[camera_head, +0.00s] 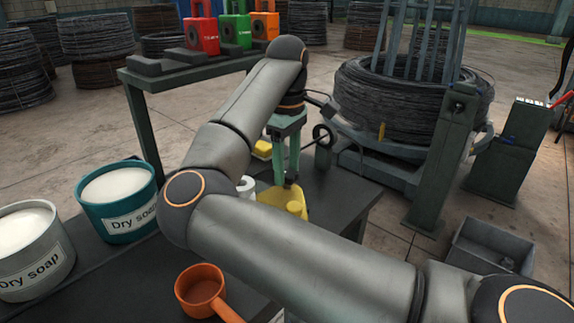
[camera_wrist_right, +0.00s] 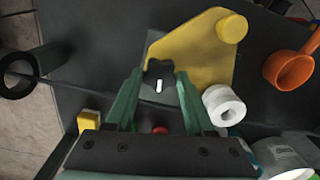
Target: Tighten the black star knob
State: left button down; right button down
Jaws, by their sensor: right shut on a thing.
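The black star knob (camera_wrist_right: 158,72) shows in the right wrist view, with a white mark on its top. It sits at the edge of a yellow plate (camera_wrist_right: 208,48) with a round yellow boss. My right gripper (camera_wrist_right: 158,84) has its green fingers on either side of the knob, shut on it. In the head view my right gripper (camera_head: 287,180) points down over the yellow plate (camera_head: 268,194) on the dark table; the knob cannot be made out there. My left gripper is not in view.
A white roll (camera_wrist_right: 223,105) and an orange scoop (camera_wrist_right: 290,68) lie close to the plate. Two dry soap tubs, one teal (camera_head: 117,205) and one grey (camera_head: 35,258), stand at left. A black ring (camera_head: 323,135) stands behind the gripper. A wire coil (camera_head: 405,105) is behind the table.

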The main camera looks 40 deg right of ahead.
aim_at(287, 173)
jog(key=shift+m, duration=0.8)
jog(key=shift+c, duration=1.3)
grip_release()
pick_arm(q)
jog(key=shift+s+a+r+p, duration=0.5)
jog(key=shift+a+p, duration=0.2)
jog(key=shift+p, duration=0.45)
pick_arm(e)
notch_tip(287, 173, up, 13)
jog(key=shift+f, duration=0.2)
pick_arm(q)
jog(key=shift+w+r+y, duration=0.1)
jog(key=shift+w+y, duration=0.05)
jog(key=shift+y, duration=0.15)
